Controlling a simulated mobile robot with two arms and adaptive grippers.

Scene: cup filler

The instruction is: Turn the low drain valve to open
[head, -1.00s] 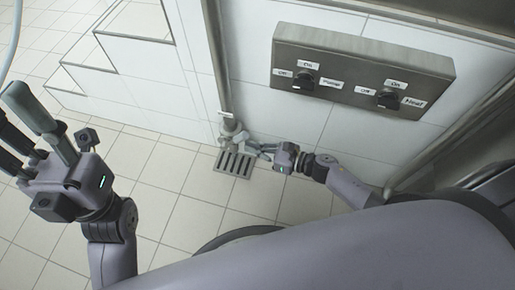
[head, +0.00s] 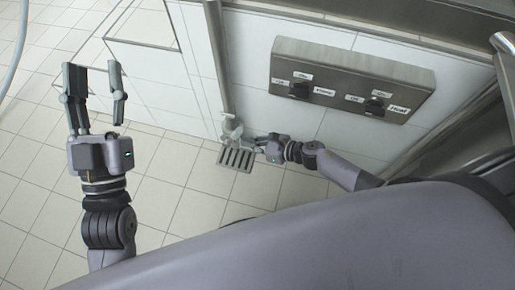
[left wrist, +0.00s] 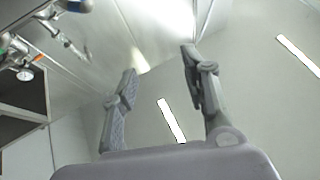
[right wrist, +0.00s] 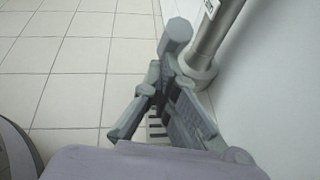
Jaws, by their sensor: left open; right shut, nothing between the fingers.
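The low drain valve (head: 231,128) sits near the foot of the vertical pipe, just above the floor, small in the head view. In the right wrist view a grey faceted handle (right wrist: 176,35) stands beside the pipe foot, just beyond my fingertips. My right gripper (head: 250,142) is low by the wall, right beside the valve. Its fingers (right wrist: 168,82) are shut with nothing between them; whether they touch the handle I cannot tell. My left gripper (head: 94,82) is open and empty, raised at the left, far from the valve. Its spread fingers (left wrist: 158,75) point up.
A floor drain grate (head: 237,159) lies below the valve. The vertical pipe (head: 216,60) runs up the tiled wall. A steel switch panel (head: 350,78) with two knobs is on the wall above my right arm. Tiled floor (head: 170,195) is clear between my arms.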

